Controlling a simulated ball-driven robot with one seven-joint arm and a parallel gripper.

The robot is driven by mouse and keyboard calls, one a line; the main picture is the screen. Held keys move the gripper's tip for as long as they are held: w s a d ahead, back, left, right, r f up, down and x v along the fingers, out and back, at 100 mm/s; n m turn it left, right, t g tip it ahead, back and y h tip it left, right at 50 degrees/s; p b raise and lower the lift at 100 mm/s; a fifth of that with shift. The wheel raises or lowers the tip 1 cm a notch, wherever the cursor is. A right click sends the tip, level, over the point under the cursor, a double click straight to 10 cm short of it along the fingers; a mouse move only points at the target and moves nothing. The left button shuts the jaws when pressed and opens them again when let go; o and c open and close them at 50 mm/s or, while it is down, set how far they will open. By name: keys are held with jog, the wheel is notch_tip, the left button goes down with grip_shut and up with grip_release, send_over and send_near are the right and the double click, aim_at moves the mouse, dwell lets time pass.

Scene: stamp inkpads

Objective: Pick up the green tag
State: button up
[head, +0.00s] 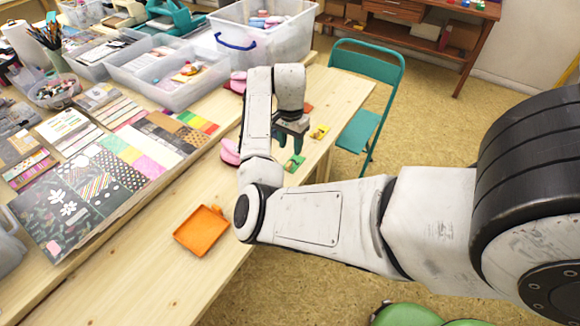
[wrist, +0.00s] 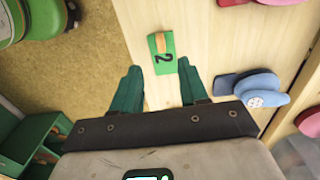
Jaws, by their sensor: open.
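The green tag (head: 294,163) lies flat on the wooden table near its right edge in the head view. In the wrist view the green tag (wrist: 153,62) shows a dark number 2 and a tan strip. My gripper (head: 290,138) is over the table just above the tag in the head view, its green fingers pointing down. In the wrist view my gripper (wrist: 159,75) is open and empty, and the tag shows just beyond and between its fingertips, apart from both.
A yellow tag (head: 320,131) and an orange-red tag (head: 307,108) lie farther along the table edge. Pink stamps (head: 230,151) sit left of my gripper. A blue stamp (wrist: 263,88) is at its right in the wrist view. An orange tray (head: 203,229) is nearer. A green chair (head: 372,75) stands beside the table.

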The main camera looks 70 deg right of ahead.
aim_at(290, 163)
notch_tip(290, 163, down, 8)
jog(key=shift+w+f, duration=0.1)
dwell(0.4)
jog(key=shift+c, duration=0.2)
grip_shut()
